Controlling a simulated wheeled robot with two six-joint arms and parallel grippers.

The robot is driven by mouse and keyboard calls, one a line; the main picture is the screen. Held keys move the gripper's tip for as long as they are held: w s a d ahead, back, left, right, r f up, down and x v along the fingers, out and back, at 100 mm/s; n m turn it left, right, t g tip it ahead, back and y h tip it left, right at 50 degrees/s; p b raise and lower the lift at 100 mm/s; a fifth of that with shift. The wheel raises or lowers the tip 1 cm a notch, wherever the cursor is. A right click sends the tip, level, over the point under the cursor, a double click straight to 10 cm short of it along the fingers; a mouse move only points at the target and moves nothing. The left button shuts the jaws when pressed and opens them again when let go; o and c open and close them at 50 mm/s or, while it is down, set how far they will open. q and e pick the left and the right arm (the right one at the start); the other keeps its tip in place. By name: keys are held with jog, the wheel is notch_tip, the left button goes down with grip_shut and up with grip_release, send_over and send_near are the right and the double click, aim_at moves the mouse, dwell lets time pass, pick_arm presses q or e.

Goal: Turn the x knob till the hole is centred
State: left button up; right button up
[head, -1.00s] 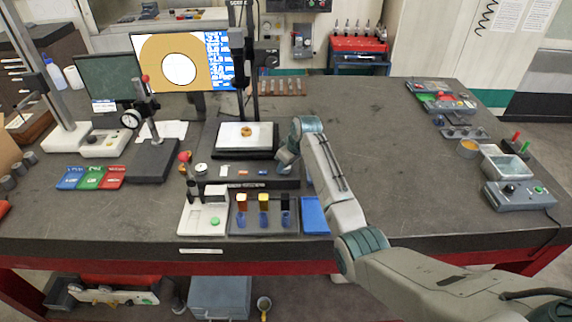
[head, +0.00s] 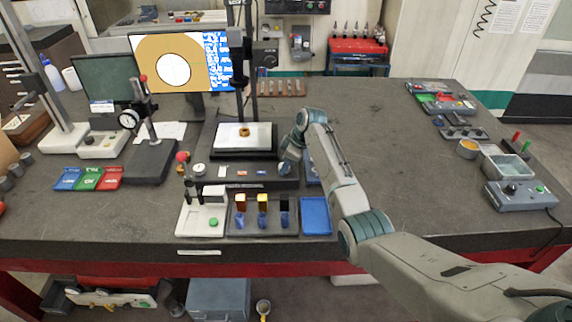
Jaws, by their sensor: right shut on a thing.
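My right gripper (head: 286,167) reaches in from the right and is shut at the right end of the dark stage base (head: 240,172). The x knob is hidden behind the gripper, so I cannot see it clearly. A small brass ring-shaped part (head: 245,132) lies on the white plate (head: 228,138) of the stage under the scope column. The monitor (head: 220,75) shows the hole (head: 174,68) as a white disc in a tan field, near the middle of that field. My left gripper is not in view.
A tray with small coloured blocks (head: 240,202) and a blue tray (head: 315,215) stand in front of the stage. A dial gauge stand (head: 150,155) is to the left. Grey control boxes (head: 520,193) stand at the far right.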

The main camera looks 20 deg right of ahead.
jog(key=shift+r, duration=0.1)
jog(key=o, duration=1)
jog(key=shift+d, duration=0.1)
jog(key=shift+d+r, duration=0.15)
jog(key=shift+r, duration=0.15)
jog(key=shift+b+v, duration=2.15)
jog(key=shift+v, duration=2.9)
jog(key=shift+s, duration=0.1)
